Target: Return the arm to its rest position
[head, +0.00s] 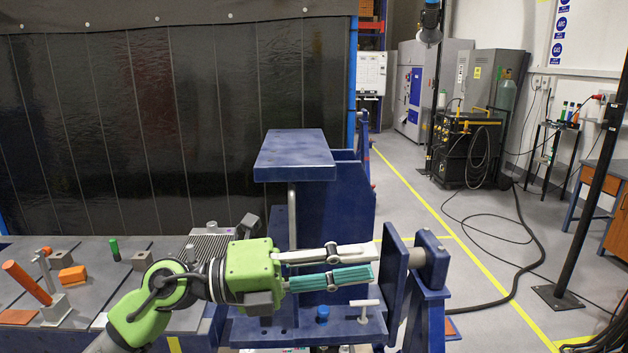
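My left arm comes in from the lower left, and its green gripper body ends in two long fingers. My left gripper (374,259) points right, in front of the blue rotary jig (350,200). The upper finger is whitish and the lower one shows a ribbed teal face. The fingers are apart with a narrow gap, and I see nothing held between them. The fingertips are close to the blue upright plate (392,275) at the jig's right; I cannot tell whether they touch it. My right gripper is out of view.
A grey table (80,265) at left bears an orange cylinder (27,282), an orange block (73,276) and a green-topped peg (114,249). A white T-shaped handle (364,310) and a blue knob (322,313) are below the gripper. Open floor (480,260) with cables lies right.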

